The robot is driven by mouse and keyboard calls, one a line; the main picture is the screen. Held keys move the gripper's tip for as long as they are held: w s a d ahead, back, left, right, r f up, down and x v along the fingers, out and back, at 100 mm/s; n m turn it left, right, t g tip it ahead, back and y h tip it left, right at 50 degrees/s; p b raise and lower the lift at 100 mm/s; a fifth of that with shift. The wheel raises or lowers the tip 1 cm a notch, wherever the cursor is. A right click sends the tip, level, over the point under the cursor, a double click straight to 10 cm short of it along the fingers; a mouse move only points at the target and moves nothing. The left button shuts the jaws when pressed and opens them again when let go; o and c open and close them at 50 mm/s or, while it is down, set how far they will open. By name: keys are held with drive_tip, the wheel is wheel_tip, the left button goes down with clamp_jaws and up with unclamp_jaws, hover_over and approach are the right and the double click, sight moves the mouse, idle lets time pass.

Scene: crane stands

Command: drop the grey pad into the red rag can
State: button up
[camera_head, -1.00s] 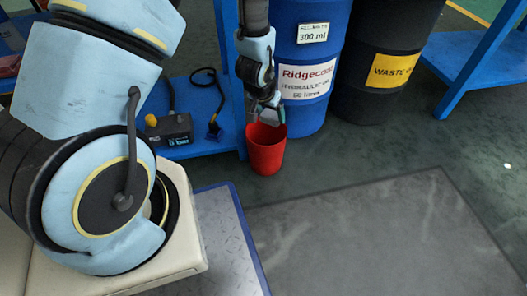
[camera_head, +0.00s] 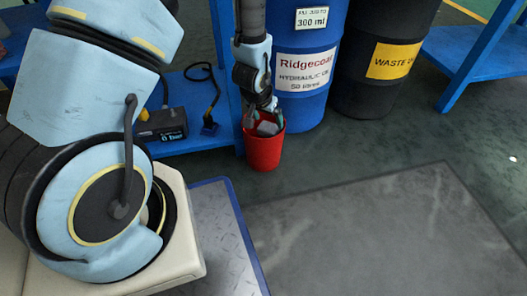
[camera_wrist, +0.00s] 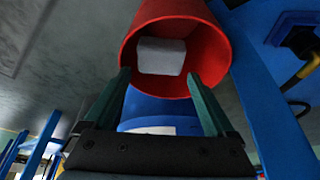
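The red rag can (camera_head: 264,153) stands on the floor beside the blue drum, and its open mouth fills the upper middle of the wrist view (camera_wrist: 140,22). The grey pad (camera_wrist: 161,56) shows inside the can's rim, beyond my fingertips. It also shows in the head view (camera_head: 268,128) at the can's mouth. Whether it rests on the bottom cannot be told. My gripper (camera_head: 265,116) is at the can's mouth, pointing down. In the wrist view my gripper (camera_wrist: 158,78) has its two green fingers wide apart, with nothing between them.
A blue oil drum (camera_head: 305,70) and a black waste drum (camera_head: 374,98) stand close behind the can. A blue bench (camera_head: 206,141) with a black device (camera_head: 162,127) is at its left. The floor to the right is clear.

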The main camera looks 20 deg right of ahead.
drive_tip(key=shift+o, duration=0.6)
drive_tip(key=shift+r, duration=0.1)
drive_tip(key=p+v, duration=0.5)
drive_tip(key=v, duration=0.5)
drive_tip(key=shift+r, duration=0.3)
drive_tip(key=shift+a, duration=0.15)
